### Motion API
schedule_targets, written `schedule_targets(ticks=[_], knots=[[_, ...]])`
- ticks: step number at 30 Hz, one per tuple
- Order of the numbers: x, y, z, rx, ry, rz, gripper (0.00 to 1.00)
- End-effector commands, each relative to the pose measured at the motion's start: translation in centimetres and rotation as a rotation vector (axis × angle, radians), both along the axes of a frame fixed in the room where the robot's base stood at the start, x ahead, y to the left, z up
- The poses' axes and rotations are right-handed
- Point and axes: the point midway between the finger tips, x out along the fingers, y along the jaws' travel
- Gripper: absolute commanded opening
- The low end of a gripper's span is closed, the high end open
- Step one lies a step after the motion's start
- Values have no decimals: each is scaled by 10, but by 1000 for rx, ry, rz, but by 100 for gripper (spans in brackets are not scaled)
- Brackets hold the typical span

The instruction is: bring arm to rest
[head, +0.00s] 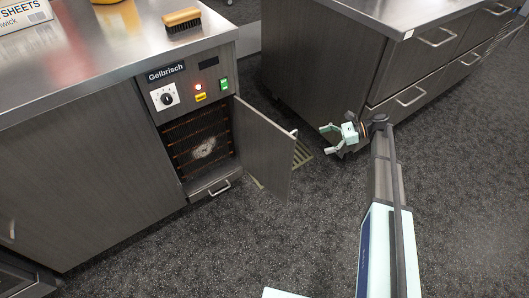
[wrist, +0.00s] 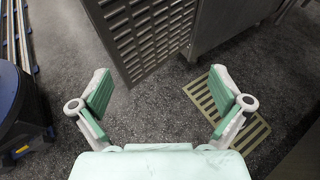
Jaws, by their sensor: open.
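My gripper (head: 329,138) hangs at the end of my arm over the floor, to the right of the open oven door (head: 262,148) in the head view. In the wrist view my gripper (wrist: 160,105) has its two green-padded fingers spread wide with nothing between them. The inner face of a slatted door or panel (wrist: 150,35) stands beyond the fingers in the wrist view. The oven cabinet labelled Gelbrisch (head: 187,102) has dark racks inside, with a pale patch low at the back.
A brush (head: 182,19) and a box (head: 24,15) lie on the steel counter (head: 90,60). A drawer cabinet (head: 330,65) stands at the upper right. A slatted floor grate (head: 303,154) lies behind the door and also shows in the wrist view (wrist: 250,136). The front floor is clear.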

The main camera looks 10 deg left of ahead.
Motion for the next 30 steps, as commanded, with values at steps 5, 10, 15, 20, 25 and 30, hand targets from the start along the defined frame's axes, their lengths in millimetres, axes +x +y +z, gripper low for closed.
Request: schedule_targets(ticks=[5,10,15,20,25,30], knots=[[3,-9,4,-1,0,-1,100],[4,-10,3,14,-55,17,100],[-11,-19,-19,-51,-263,111,100],[-88,-37,-91,-181,-426,308,100],[-181,-57,-158,-263,-495,541,100],[-286,-80,-206,-295,-504,790,100]])
